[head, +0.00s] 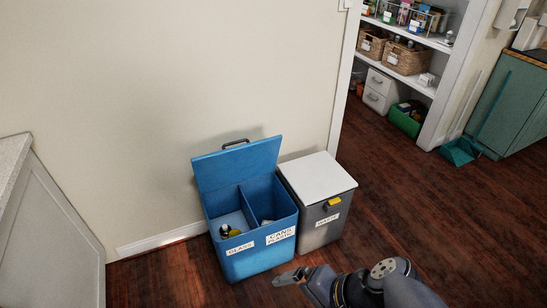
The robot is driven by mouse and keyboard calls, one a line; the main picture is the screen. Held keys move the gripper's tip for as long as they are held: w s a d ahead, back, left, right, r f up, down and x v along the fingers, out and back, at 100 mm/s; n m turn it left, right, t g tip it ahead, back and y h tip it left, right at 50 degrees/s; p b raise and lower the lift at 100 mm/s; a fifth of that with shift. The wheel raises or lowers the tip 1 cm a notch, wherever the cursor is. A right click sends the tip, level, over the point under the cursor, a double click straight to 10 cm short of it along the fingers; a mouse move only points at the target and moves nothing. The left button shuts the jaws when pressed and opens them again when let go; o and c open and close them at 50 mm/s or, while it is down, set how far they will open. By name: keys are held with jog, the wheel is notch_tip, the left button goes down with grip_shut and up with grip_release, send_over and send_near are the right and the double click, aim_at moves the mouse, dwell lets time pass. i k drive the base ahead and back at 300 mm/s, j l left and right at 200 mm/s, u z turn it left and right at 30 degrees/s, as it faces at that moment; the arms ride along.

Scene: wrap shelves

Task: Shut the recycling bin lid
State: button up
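The blue recycling bin (253,253) stands on the floor against the wall. Its front bears labels reading GLASS and, on the right, CANS and a second word too small to be sure of. Its blue lid (238,167) is raised and leans back toward the wall, with a dark handle (236,143) on its top edge. The inside has two compartments; a few items lie in the left one. My gripper (284,278) is low in front of the bin, to the right of the bin's front, apart from the lid. Whether its fingers are apart cannot be made out.
A grey waste bin (319,222) with a shut white lid (318,182) and yellow tab stands close at the right. A grey cabinet (60,235) is at the left. Wooden floor (410,205) is clear at the right, before shelves and a teal dustpan (460,151).

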aim_at(224, 168)
jog(key=i+j, duration=0.15)
jog(key=i, duration=0.3)
jog(key=i+j, duration=0.15)
jog(key=i, duration=0.35)
jog(key=i+j, duration=0.15)
jog(key=i, duration=0.3)
